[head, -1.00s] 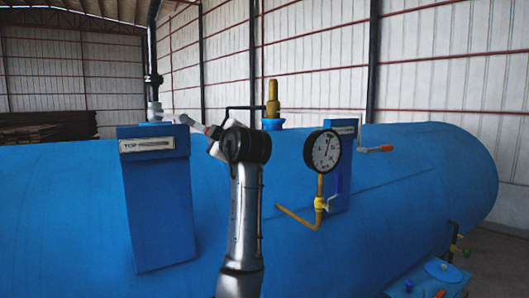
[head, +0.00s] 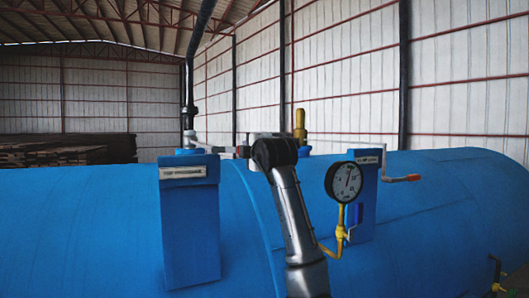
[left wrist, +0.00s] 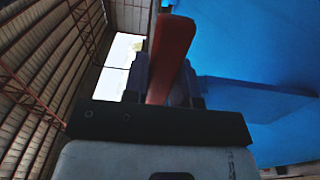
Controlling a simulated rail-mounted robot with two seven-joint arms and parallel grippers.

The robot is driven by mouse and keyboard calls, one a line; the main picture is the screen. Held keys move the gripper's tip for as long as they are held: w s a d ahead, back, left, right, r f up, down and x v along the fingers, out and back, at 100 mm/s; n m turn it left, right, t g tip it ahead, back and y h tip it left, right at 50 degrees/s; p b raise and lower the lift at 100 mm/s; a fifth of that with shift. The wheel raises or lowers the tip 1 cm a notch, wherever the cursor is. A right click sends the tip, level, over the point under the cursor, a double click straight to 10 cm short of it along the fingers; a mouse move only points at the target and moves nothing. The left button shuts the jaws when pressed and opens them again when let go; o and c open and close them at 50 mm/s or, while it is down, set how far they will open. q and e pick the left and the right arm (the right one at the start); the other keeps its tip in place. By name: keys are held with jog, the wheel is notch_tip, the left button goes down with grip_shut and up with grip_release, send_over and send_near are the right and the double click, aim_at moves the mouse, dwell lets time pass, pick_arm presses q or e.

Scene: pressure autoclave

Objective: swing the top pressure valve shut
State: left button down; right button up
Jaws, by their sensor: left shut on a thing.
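The top pressure valve sits on the vertical pipe (head: 189,115), just behind the blue box labelled as top pressure (head: 190,215). Its light lever (head: 208,149) runs level to the right from the pipe toward my left gripper (head: 242,151). In the left wrist view the lever's red handle (left wrist: 172,58) stands between the fingers of my left gripper (left wrist: 165,80), which is shut on it. My arm link hides part of the gripper in the head view. My right gripper is not in view.
The large blue autoclave body (head: 100,220) fills the lower view. A pressure gauge (head: 343,181) on yellow pipe stands right of my arm, before a second blue box (head: 364,215). A brass fitting (head: 300,125) rises behind my arm.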

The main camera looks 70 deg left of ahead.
pick_arm(q)
jog(key=shift+s+r, duration=0.1)
dwell(0.3)
jog(key=c, duration=0.9)
grip_release()
jog(key=shift+d, duration=0.1)
jog(key=shift+w+d+b, duration=0.25)
jog(key=shift+d+b, duration=0.45)
jog(key=shift+d, duration=1.55)
jog(key=shift+w+d+b, duration=0.25)
jog(key=shift+d+b, duration=0.5)
jog(key=shift+d, duration=1.55)
jog(key=shift+w+d+b, duration=0.25)
jog(key=shift+d+b, duration=0.45)
jog(key=shift+d, duration=1.55)
